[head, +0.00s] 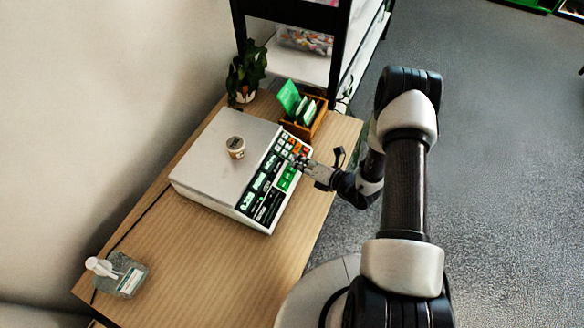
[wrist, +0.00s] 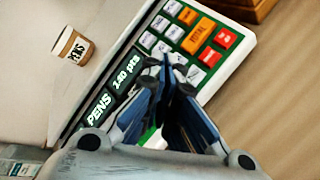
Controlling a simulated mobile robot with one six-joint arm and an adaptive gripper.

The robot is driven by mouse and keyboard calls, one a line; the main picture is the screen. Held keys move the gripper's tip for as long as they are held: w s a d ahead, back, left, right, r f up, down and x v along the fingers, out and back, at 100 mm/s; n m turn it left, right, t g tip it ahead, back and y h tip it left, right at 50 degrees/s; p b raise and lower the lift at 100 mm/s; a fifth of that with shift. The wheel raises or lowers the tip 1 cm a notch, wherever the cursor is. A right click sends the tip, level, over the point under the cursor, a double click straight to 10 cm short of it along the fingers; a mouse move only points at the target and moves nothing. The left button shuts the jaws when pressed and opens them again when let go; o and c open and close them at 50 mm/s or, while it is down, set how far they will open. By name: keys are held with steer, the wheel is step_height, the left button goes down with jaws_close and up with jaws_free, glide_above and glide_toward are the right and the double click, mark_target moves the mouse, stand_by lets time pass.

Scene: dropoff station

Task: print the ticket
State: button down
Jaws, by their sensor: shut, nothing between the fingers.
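A white weighing scale (head: 215,160) with a sloped keypad and display panel stands on a wooden table. A small cup with a brown band (head: 236,147) stands on its plate; in the wrist view the cup (wrist: 73,46) is marked PENS. The display (wrist: 112,88) reads PENS and 2.40 pts. My gripper (head: 301,161) is over the keypad, shut and empty. In the wrist view its fingertips (wrist: 168,70) overlap the white keys beside the orange and red ones. Whether they touch a key I cannot tell. A green key (head: 288,177) is partly hidden behind the fingers in the wrist view.
A wooden box with green cards (head: 302,112) and a potted plant (head: 245,75) stand behind the scale. A pump bottle (head: 120,275) stands at the table's near left. A dark-framed shelf (head: 300,60) rises at the back. The table's front is clear.

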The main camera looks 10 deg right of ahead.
steer(key=shift+s+d+r+p, duration=0.2)
steer(key=shift+d+r+p, duration=0.1)
steer(key=shift+r+p, duration=0.4)
steer(key=shift+s+d+r+p, duration=0.25)
steer(key=shift+r+p, duration=0.2)
steer(key=shift+r, duration=0.4)
steer(key=shift+s+d+r+p, duration=0.15)
steer(key=shift+d+r+p, duration=0.15)
steer(key=shift+r+p, duration=0.4)
steer(key=a+r+n+g+y, duration=0.2)
steer(key=a+r+n, duration=0.2)
steer(key=r, duration=0.3)
steer(key=a+r+n+g+y, duration=0.1)
steer(key=a+r+n+y, duration=0.15)
steer(key=r+n, duration=0.35)
steer(key=s+a+r+n+g+b, duration=0.1)
steer(key=s+a+r+n+g, duration=0.55)
steer(key=s+r+n, duration=0.55)
steer(key=s+d+r+n+g+h, duration=0.1)
steer(key=s+d+r+n+h, duration=0.1)
steer(key=s+r+n+h, duration=0.55)
steer(key=s+d+r+n+t+h, duration=0.2)
steer(key=s+d+n+t+h, duration=0.2)
steer(key=s+d+n, duration=0.4)
steer(key=shift+d+r+n+h+b, duration=0.45)
steer(key=shift+d+n, duration=0.3)
steer(key=shift+n, duration=0.5)
